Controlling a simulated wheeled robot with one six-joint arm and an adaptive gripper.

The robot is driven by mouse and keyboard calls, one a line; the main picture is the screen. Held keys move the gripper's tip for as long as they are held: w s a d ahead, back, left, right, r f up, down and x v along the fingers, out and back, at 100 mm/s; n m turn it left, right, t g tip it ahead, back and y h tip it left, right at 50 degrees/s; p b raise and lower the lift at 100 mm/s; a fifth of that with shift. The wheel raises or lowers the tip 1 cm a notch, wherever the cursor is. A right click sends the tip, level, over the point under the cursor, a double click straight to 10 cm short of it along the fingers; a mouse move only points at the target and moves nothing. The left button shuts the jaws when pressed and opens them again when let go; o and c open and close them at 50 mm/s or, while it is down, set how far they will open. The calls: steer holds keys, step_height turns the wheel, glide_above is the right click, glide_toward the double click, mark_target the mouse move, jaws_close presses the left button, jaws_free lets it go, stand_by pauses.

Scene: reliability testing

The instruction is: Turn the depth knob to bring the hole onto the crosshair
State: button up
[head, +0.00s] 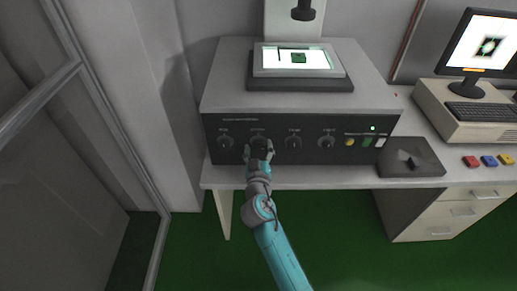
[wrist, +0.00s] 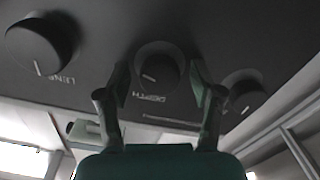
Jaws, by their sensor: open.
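The depth knob (wrist: 157,70) is a round black knob with a pale pointer line; its label DEPTH shows upside down in the wrist view. My gripper (wrist: 159,80) is open, with one finger on each side of this knob and a visible gap on both sides. In the head view my gripper (head: 259,148) is at the second knob from the left on the dark front panel (head: 310,160) and hides most of it. The monitor (head: 487,45) shows a dark green patterned shape on white; the hole and crosshair are too small to tell apart.
Neighbouring knobs sit close on both sides, a larger-looking one (wrist: 42,45) and another (wrist: 243,90) in the wrist view. A lit stage (head: 300,60) with a green piece tops the machine. A joystick box (head: 410,160) and coloured blocks (head: 489,161) lie to the right.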

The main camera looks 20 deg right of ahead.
steer(key=v, duration=1.2)
stand_by(0.7)
